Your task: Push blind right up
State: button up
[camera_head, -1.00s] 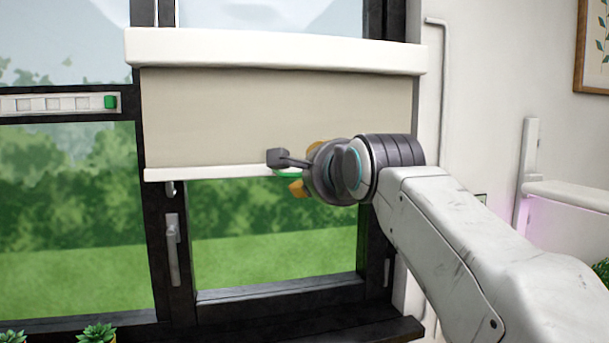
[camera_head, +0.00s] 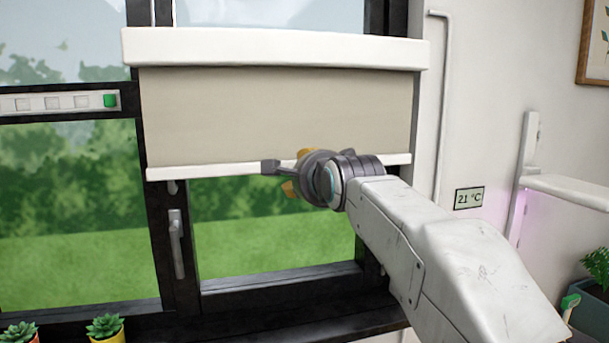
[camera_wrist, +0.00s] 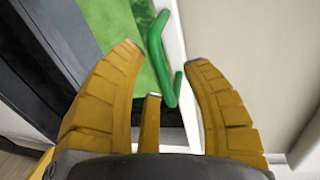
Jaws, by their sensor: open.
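The right blind (camera_head: 270,112) is a beige sheet under a white top box, hanging over the upper part of the right window. Its white bottom bar (camera_head: 220,171) crosses the pane, with green garden showing below. A green handle (camera_wrist: 157,60) on the bar shows in the wrist view; in the head view it is hidden behind my gripper (camera_head: 292,170). My gripper is open at the bar, its yellow fingers on either side of the handle's lower part in the wrist view (camera_wrist: 165,66). I cannot tell whether they touch it.
A window handle (camera_head: 177,243) is on the dark frame below left of the blind. Potted succulents (camera_head: 105,327) stand at the lower left. A 21 °C display (camera_head: 469,197) and a white pipe (camera_head: 442,110) are on the right wall. A strip with a green block (camera_head: 110,100) is at left.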

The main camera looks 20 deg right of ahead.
grip_shut()
dwell(0.3)
jog(key=shift+r, duration=0.1)
